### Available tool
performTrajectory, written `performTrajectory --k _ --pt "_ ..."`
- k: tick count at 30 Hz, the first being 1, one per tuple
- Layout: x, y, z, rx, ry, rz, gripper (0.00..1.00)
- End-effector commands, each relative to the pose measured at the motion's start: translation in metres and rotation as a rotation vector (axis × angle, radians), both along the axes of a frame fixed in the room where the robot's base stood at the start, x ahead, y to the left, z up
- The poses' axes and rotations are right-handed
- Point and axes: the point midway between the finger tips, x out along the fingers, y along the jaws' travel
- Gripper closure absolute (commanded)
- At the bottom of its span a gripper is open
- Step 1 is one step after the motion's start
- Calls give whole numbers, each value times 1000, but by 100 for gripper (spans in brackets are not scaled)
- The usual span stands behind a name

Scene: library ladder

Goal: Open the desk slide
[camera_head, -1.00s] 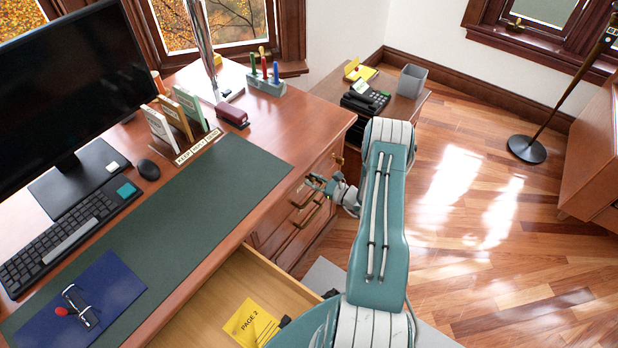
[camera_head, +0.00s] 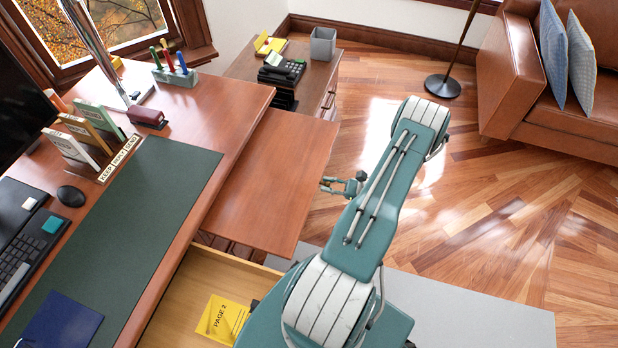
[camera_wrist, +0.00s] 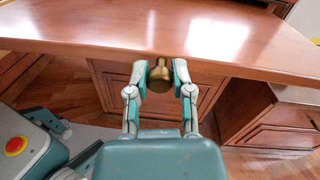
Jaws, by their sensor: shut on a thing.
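The desk slide (camera_head: 272,180) is a reddish-brown wooden board. It stands well out from the right side of the desk (camera_head: 228,108), above the drawer fronts. In the wrist view the slide (camera_wrist: 110,35) spans the top of the picture, with a round brass knob (camera_wrist: 159,80) at its edge. My gripper (camera_wrist: 160,66) has its two teal fingers closed on either side of the knob. In the head view my gripper (camera_head: 326,186) is small at the slide's right edge, and the knob is hard to make out there.
An open drawer (camera_head: 190,290) with a yellow "PAGE 2" note (camera_head: 222,320) lies below and left of the slide. A side cabinet (camera_head: 245,65) with a telephone (camera_head: 281,70) stands behind.

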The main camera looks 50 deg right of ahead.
Motion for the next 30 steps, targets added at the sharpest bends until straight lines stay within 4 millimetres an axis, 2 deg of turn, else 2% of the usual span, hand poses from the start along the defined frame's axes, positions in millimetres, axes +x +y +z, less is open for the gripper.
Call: performTrajectory --k 6,17,18,20,30 --pt "-15 -7 2 -2 -4 -4 100" --pt "-17 -8 2 -3 -4 -3 100" --pt "-17 -8 2 -3 -4 -3 61" --pt "-17 -8 2 -3 -4 -3 35" --pt "-17 -7 1 -1 -2 -1 35"
